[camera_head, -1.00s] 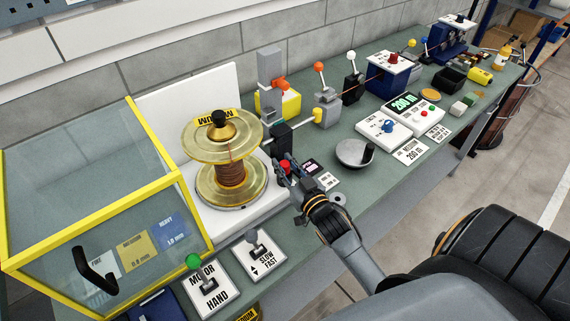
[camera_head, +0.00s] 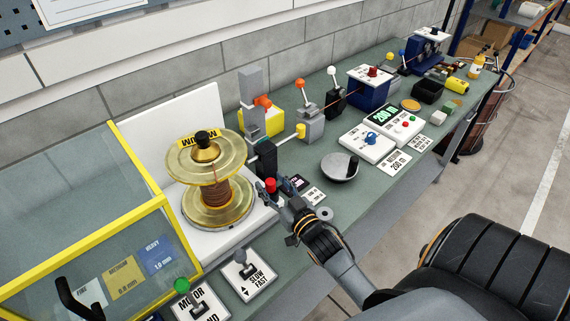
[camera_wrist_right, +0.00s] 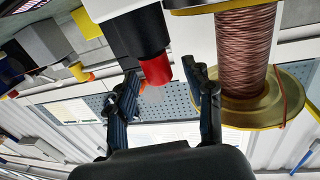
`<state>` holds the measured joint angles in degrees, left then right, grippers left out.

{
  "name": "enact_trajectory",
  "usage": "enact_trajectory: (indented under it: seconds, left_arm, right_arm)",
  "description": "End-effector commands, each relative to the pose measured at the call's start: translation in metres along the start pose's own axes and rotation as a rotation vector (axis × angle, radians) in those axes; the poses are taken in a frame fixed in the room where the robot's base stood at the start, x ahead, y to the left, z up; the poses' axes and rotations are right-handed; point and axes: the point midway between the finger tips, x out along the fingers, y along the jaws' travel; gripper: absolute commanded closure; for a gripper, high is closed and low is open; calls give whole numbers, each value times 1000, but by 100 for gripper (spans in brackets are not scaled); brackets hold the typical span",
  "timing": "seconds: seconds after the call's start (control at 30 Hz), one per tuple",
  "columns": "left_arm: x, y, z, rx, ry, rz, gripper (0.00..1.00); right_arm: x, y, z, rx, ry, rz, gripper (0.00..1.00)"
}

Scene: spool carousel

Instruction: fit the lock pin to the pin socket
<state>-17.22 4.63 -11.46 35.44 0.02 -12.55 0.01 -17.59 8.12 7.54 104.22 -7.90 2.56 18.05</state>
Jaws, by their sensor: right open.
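A red-capped pin, which looks like the lock pin (camera_head: 270,184), shows beside a black block (camera_head: 266,157) near the wire spool. In the right wrist view its red end (camera_wrist_right: 156,69) sticks out of a black body (camera_wrist_right: 138,32). My right gripper (camera_head: 271,192) is open at the red cap. In the wrist view its two fingers (camera_wrist_right: 165,90) stand on either side of the red end, with gaps visible. I cannot tell which part is the pin socket. My left gripper is not in view.
The copper wire spool (camera_head: 217,189) stands close left of my right gripper, and also in the wrist view (camera_wrist_right: 243,55). A yellow-framed clear guard (camera_head: 150,212) is further left. A grey dish with a black knob (camera_head: 338,170) and a small washer-like ring (camera_head: 325,214) lie to the right.

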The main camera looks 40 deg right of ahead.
Motion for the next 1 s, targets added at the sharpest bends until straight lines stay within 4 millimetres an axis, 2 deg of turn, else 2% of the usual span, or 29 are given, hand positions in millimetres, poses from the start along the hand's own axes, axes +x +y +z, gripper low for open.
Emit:
enact_trajectory:
  seconds: [0.3, 0.5, 0.7, 1.0]
  left_arm:
    - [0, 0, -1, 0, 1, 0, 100]
    - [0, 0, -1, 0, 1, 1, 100]
    - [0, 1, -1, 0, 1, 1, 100]
    - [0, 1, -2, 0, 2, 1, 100]
  right_arm:
    - [-65, 0, 1, 1, -4, 1, 48]
    - [-96, 0, 1, 1, -3, 1, 48]
    - [-107, 0, 0, 0, -1, 1, 48]
    - [-108, 0, 0, 0, -1, 1, 48]
